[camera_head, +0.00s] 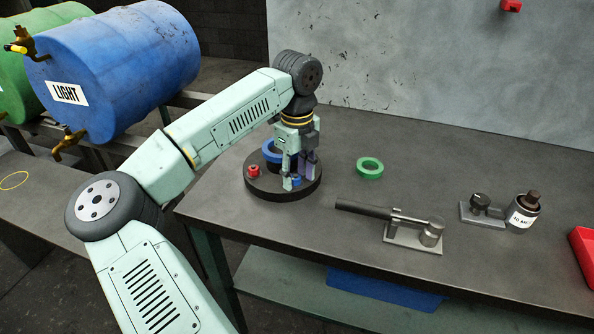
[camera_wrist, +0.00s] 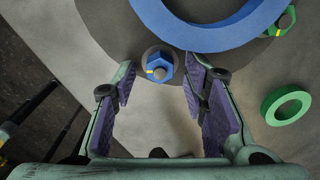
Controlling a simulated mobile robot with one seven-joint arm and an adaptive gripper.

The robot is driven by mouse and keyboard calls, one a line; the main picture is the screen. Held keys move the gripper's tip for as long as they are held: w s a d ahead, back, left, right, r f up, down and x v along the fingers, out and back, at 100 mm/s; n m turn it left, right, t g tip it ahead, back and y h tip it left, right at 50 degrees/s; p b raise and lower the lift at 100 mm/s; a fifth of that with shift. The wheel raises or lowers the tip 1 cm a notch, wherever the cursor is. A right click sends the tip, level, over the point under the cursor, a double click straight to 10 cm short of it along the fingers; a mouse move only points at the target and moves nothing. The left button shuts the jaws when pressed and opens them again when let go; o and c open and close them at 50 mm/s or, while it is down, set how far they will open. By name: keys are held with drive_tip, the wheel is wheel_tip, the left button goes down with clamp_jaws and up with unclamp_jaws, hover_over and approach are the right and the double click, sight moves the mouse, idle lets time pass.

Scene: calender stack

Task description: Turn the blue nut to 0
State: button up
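The blue nut (camera_wrist: 158,62) sits on a grey washer-like disc in the wrist view, with a grey bolt end in its middle and a yellow mark on its lower left side. In the head view the blue nut (camera_head: 297,181) is partly hidden by my fingers, on the dark round base (camera_head: 262,188). My gripper (camera_head: 299,180) points down over the front right of this base. In the wrist view its purple-padded fingers are apart, one on each side of the nut, with gaps to it. No 0 mark is readable.
A large blue ring (camera_wrist: 205,36) lies on the base behind the nut. A green nut (camera_wrist: 284,20) and a red nut (camera_head: 253,171) are also on the base. A green ring (camera_head: 369,168) lies on the table. A clamp-like tool (camera_head: 413,235) and a bottle (camera_head: 523,213) stand to the right.

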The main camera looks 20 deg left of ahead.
clamp_jaws()
idle(0.5)
drive_tip(key=m+b, duration=0.2)
drive_tip(key=shift+f+m, duration=0.15)
drive_tip(key=shift+m, duration=0.25)
drive_tip(key=m+b, duration=0.2)
drive_tip(key=shift+a+m, duration=0.1)
drive_tip(key=shift+m, duration=0.2)
drive_tip(key=m+b, duration=0.1)
drive_tip(key=m, duration=0.2)
drive_tip(key=shift+s+m, duration=0.1)
drive_tip(key=shift+m, duration=0.2)
drive_tip(key=shift+a+r+m+b, duration=0.15)
drive_tip(key=shift+m+b, duration=0.3)
drive_tip(key=shift+m, duration=1.35)
